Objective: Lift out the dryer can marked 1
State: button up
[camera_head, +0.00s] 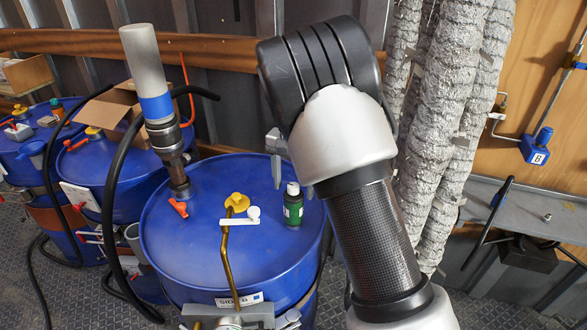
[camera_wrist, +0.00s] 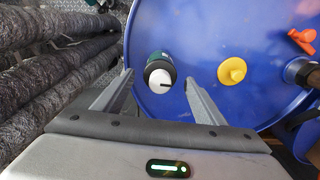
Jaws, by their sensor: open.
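No can with a readable 1 shows in either view. A tall white cylinder with a blue band (camera_head: 145,65) stands on a metal fitting at the back left of the front blue drum (camera_head: 185,245). A small dark green bottle with a white cap (camera_head: 293,207) stands on the drum top at the right. In the wrist view the bottle (camera_wrist: 160,72) shows between the fingers of my open gripper (camera_wrist: 159,78); I cannot tell how far below them it is. In the head view a grey finger of my gripper (camera_head: 276,158) shows above the drum, behind the bottle, partly hidden by my arm.
A yellow cap (camera_head: 237,203), an orange valve handle (camera_head: 179,207) and a bent brass pipe (camera_head: 226,260) are on the front drum. A black hose (camera_head: 107,200) loops at its left. More blue drums stand at left. Wrapped grey pipes (camera_head: 448,110) rise close behind my arm.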

aim_at(294, 209)
notch_tip(294, 209, down, 10)
jog(key=shift+r, duration=0.1)
dwell(0.4)
jog(key=c, duration=1.4)
jog(key=shift+r+p, duration=2.5)
jog(key=shift+r, duration=1.5)
